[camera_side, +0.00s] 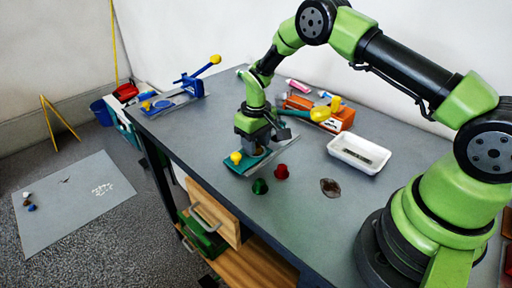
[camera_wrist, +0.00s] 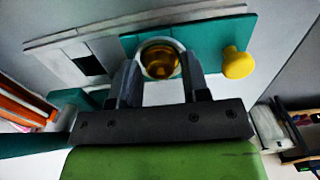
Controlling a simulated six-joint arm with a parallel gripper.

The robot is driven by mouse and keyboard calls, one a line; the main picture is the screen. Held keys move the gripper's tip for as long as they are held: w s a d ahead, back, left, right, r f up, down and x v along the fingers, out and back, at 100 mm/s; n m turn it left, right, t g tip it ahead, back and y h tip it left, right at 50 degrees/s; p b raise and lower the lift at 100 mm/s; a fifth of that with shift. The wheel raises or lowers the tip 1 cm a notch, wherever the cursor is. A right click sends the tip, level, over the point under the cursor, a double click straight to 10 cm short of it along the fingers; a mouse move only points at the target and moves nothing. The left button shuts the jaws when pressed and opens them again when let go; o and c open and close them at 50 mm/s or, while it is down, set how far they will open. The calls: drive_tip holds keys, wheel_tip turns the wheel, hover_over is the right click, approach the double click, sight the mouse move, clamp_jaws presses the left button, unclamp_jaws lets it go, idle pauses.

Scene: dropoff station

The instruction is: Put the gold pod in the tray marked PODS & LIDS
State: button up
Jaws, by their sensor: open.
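The gold pod (camera_wrist: 161,61) shows in the wrist view as a round, gold-brown thing inside a pale ring on a teal holder (camera_wrist: 212,38) with a yellow knob (camera_wrist: 239,63). My gripper (camera_wrist: 160,72) is open, with one finger on each side of the ring; I cannot tell whether they touch it. In the side view my gripper (camera_side: 259,150) is low over the teal holder (camera_side: 239,168), and it hides the pod.
A green pod (camera_side: 260,187) and a red pod (camera_side: 281,171) stand just in front of the holder. A dark round patch (camera_side: 330,187) lies on the grey table (camera_side: 300,222). An orange box (camera_side: 340,119) with a yellow-headed tool stands behind. A blue device (camera_side: 192,86) is at the far left.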

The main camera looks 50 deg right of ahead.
drive_tip(key=c, duration=0.5)
drive_tip(key=shift+r, duration=0.1)
drive_tip(key=shift+r, duration=2.4)
